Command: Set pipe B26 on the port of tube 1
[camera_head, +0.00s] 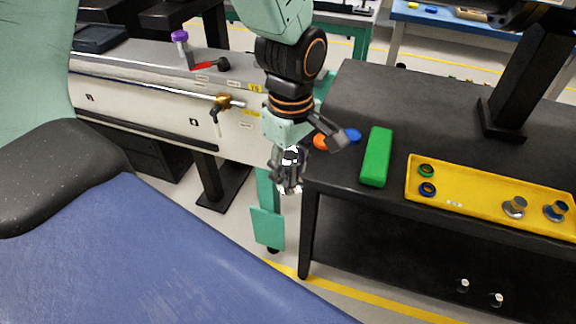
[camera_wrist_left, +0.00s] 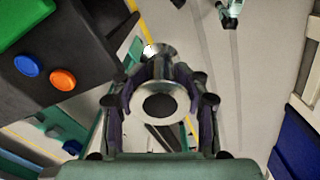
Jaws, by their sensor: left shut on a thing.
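My left gripper (camera_head: 287,178) points down beside the left edge of the black table. It is shut on a shiny metal pipe piece (camera_head: 291,188). In the left wrist view the fingers close around the pipe (camera_wrist_left: 159,122), whose round flange and dark bore face the camera. Its marking cannot be read, so I cannot confirm that it is B26. I cannot tell which part is tube 1's port. My right gripper is not in view.
The black table (camera_head: 350,100) carries a green block (camera_head: 376,157), an orange cap (camera_head: 320,142), a blue cap (camera_head: 353,135) and a yellow tray (camera_head: 470,190) with rings and metal fittings. A teal post (camera_head: 266,222) stands below the gripper. Floor shows left of the table.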

